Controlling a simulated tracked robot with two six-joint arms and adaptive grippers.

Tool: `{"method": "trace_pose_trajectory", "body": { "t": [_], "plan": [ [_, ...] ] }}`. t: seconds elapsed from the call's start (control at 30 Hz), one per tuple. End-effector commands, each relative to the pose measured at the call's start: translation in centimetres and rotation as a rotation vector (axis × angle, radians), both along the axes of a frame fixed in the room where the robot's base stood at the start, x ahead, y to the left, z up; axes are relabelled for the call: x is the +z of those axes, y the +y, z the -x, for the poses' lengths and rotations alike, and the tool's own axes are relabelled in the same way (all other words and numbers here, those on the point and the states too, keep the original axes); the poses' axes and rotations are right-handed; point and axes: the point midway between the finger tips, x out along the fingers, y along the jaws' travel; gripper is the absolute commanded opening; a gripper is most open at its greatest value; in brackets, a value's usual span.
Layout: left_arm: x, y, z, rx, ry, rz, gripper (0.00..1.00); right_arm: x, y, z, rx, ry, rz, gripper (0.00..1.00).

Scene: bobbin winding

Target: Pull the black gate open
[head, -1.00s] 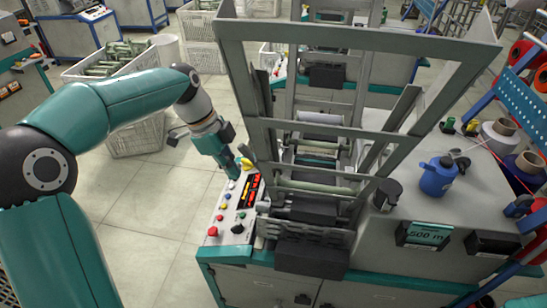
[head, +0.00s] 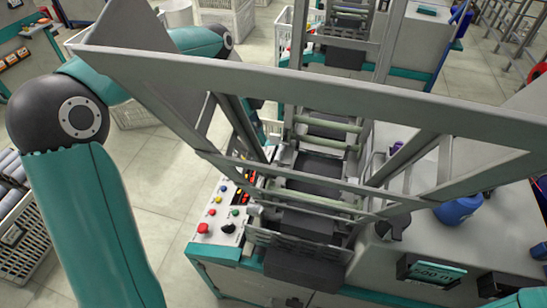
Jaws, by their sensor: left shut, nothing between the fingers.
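The winding machine's grey frame (head: 330,95) fills the middle of the head view. Inside it are several black parts: a dark panel (head: 316,168) between the rollers, a dark block (head: 308,222) below it, and a black box (head: 300,266) at the front. I cannot tell which of these is the black gate. My left arm reaches from the left behind the frame's upper left corner. My left gripper is shut and empty, mostly hidden behind the frame's left side near the control panel. My right gripper is not in view.
A control panel with a red button (head: 203,229) and a black knob (head: 228,228) lies left of the rollers. White crates (head: 228,18) stand behind.

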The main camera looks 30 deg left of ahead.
Motion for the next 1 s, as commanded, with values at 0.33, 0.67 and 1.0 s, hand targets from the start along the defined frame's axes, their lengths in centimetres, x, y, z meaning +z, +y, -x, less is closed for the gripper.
{"method": "trace_pose_trajectory", "body": {
  "t": [0.33,0.67,1.0],
  "plan": [
    [-0.7,0.1,0.2,0.007,0.004,0.001,0.0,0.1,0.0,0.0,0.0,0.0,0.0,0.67],
    [-5.4,-1.4,-0.1,0.007,0.007,0.002,0.0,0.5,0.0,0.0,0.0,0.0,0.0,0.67],
    [-9.2,-2.7,-0.5,0.01,0.002,0.001,0.0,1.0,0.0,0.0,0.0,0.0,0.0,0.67]
  ]
}}
